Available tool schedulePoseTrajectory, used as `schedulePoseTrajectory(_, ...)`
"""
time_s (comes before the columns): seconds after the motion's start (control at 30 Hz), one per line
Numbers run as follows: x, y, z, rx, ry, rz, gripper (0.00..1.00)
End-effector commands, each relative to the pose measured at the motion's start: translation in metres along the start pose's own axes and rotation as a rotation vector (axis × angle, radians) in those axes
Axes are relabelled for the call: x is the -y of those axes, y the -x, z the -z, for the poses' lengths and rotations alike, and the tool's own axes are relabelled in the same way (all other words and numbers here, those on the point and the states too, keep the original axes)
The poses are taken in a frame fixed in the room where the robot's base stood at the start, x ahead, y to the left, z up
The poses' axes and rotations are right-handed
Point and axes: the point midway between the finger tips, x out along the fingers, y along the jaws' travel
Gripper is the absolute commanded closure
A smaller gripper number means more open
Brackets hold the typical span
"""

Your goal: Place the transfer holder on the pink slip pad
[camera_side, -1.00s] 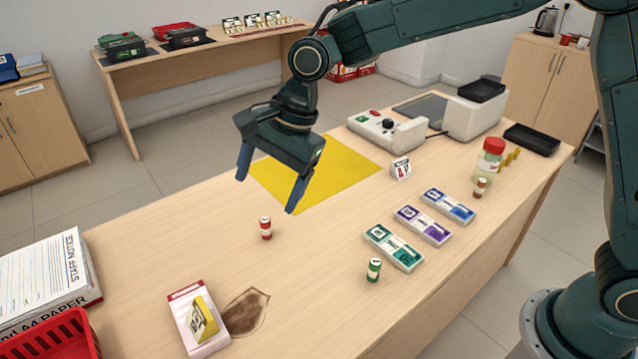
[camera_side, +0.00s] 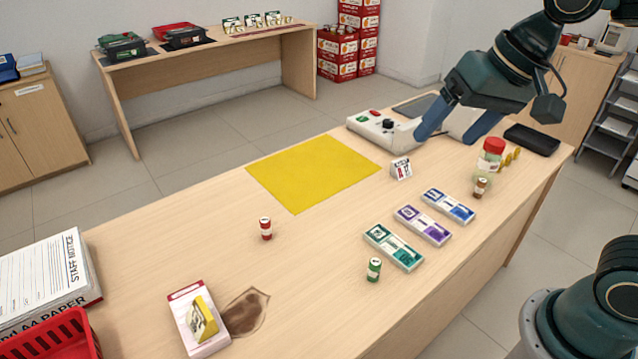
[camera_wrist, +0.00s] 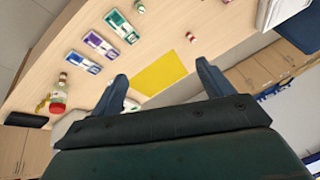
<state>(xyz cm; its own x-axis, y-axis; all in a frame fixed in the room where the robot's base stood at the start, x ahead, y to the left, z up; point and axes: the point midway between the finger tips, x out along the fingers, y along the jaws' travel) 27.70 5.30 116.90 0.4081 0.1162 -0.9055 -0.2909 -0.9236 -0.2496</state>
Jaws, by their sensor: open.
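The pink slip pad (camera_side: 190,295) is a pale pink-white block with a red-pink end at the front left of the counter. A small yellow holder with a dark-marked label (camera_side: 203,318), which looks like the transfer holder, rests on top of the pad, within its edges. My gripper (camera_side: 458,124) is far from both, at the right rear of the counter above the white machine. Its blue fingers are apart with nothing between them. They also show in the wrist view (camera_wrist: 162,88). I cannot make out the pad or holder in the wrist view.
A yellow mat (camera_side: 315,172) lies bare mid-counter. A brown stain (camera_side: 245,312) adjoins the pink pad.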

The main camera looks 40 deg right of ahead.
Motion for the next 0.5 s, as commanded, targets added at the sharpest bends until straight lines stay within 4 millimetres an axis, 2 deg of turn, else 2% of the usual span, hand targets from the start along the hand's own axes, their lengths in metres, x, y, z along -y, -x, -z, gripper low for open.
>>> schedulePoseTrajectory(0.1,-0.025,0.012,-0.019,-0.033,0.095,-0.022,0.21)
schedulePoseTrajectory(0.3,-0.059,0.022,-0.05,-0.071,0.253,-0.064,0.21)
schedulePoseTrajectory(0.5,-0.079,0.024,-0.07,-0.087,0.353,-0.094,0.21)
